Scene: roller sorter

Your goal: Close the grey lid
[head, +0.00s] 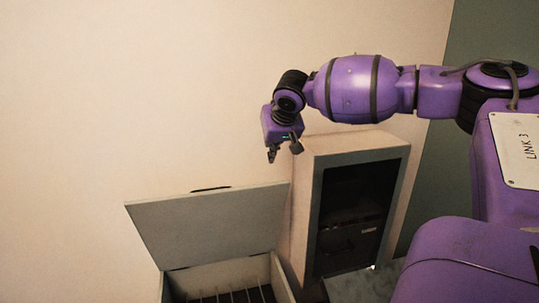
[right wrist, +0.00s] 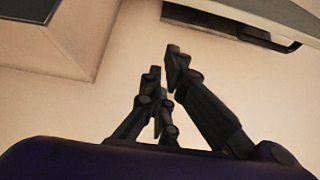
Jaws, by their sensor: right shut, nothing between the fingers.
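The grey lid (head: 205,226) stands raised, leaning back at the wall, in the head view. It is hinged on a low grey box (head: 262,267), which is open below it. A dark handle (head: 211,189) sits at the lid's top edge. My right gripper (head: 284,152) is empty and shut, above and to the right of the lid's upper right corner, apart from it. In the right wrist view my right gripper (right wrist: 168,65) points toward the wall, and the lid's edge (right wrist: 285,14) with its dark handle (right wrist: 230,22) shows at the top right. My left gripper is out of view.
A light cabinet (head: 304,205) with a dark open front (head: 352,205) stands right of the box, close beside the lid. Thin dividers or wires show inside the box. The wall (head: 100,100) is close behind. Space left of the lid is clear.

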